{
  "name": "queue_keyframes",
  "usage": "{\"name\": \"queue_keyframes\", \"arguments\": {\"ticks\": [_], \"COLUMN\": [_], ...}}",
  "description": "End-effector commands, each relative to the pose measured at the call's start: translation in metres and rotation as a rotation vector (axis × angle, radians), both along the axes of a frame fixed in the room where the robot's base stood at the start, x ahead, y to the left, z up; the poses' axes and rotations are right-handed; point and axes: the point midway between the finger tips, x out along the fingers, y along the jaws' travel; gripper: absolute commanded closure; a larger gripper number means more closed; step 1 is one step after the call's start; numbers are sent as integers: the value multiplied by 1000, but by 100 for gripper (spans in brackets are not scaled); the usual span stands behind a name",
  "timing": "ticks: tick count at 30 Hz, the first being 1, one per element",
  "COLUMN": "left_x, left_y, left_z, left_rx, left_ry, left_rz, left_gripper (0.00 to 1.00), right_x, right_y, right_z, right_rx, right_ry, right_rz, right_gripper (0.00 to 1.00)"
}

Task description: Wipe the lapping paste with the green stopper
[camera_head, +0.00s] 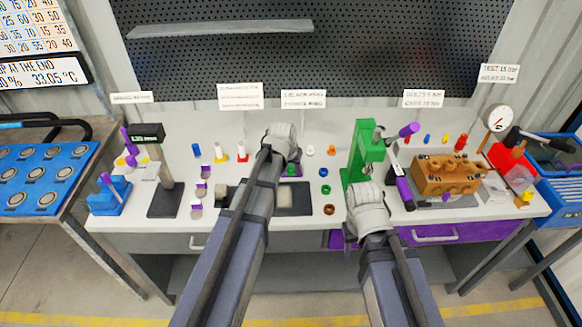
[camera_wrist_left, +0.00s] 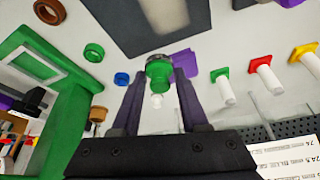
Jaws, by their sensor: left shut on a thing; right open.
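In the head view the left wrist hides most of that gripper. The stopper is close to a dark plate (camera_wrist_left: 117,22) bearing a pale grey smear (camera_wrist_left: 165,13), which looks like the lapping paste. The plate (camera_head: 305,198) also shows in the head view, partly behind my left arm. A purple patch (camera_wrist_left: 184,61) lies by the stopper; I cannot tell whether they touch. My right gripper (camera_head: 368,198) is beside the green press, fingers mostly hidden.
A green press (camera_head: 365,150) stands right of the plate. Rings, including a blue one (camera_head: 323,172) and a brown one (camera_head: 329,210), lie between. Another green stopper (camera_wrist_left: 222,80) and red (camera_wrist_left: 261,68) and yellow (camera_wrist_left: 304,51) ones stand behind. A brass block (camera_head: 446,175) is farther right.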

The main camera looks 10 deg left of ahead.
Motion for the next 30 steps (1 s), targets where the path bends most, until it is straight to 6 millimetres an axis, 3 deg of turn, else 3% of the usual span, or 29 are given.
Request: {"name": "queue_keyframes", "arguments": {"ticks": [12,30], "left_x": [0,2], "left_y": [0,0], "left_z": [31,29], "left_rx": [0,0], "left_ry": [0,0], "left_rz": [0,0], "left_gripper": [100,100], "right_x": [0,0], "right_y": [0,0], "right_z": [31,29], "right_rx": [0,0], "right_ry": [0,0], "right_rz": [0,0], "right_gripper": [50,50]}}
